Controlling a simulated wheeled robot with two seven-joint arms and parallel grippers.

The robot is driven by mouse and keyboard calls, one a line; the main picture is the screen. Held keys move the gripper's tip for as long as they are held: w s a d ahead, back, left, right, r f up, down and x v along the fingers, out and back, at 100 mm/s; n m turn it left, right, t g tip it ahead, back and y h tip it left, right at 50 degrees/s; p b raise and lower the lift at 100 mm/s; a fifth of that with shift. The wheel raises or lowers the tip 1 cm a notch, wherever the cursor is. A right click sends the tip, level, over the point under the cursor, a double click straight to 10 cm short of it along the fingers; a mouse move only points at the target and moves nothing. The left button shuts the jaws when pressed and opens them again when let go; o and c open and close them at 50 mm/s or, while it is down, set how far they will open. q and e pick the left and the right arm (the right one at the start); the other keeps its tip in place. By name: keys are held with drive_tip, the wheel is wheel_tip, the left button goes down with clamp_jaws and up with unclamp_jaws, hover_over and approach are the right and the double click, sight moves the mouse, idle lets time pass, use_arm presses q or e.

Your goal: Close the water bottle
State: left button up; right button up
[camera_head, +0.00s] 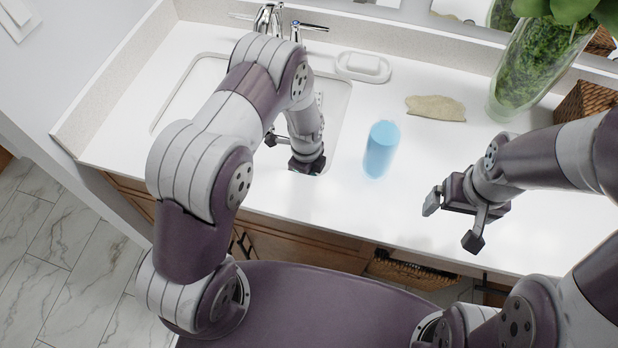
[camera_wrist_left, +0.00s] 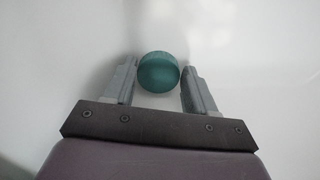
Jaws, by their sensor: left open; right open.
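The light blue water bottle (camera_head: 381,150) stands upright on the white counter in the head view, between my two grippers. I cannot make out a separate cap on its top. My left gripper (camera_head: 289,152) is over the front right part of the sink, left of the bottle. In the left wrist view, a round teal piece (camera_wrist_left: 158,72), probably the cap, shows between the open fingers of the left gripper (camera_wrist_left: 160,88); contact cannot be told. It is hidden in the head view. My right gripper (camera_head: 454,221) is open and empty above the counter, right of the bottle.
The sink (camera_head: 186,92) with a faucet (camera_head: 268,18) is at the left. A soap dish (camera_head: 362,67) and a beige cloth-like piece (camera_head: 436,108) lie behind the bottle. A glass vase (camera_head: 528,75) with greenery stands at the back right. The counter around the bottle is clear.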

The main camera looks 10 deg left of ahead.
use_arm(q)
drive_tip(key=shift+f, duration=0.4)
drive_tip(key=c, duration=0.6)
wheel_tip(320, 180, up, 10)
drive_tip(key=shift+r, duration=0.1)
idle(0.4)
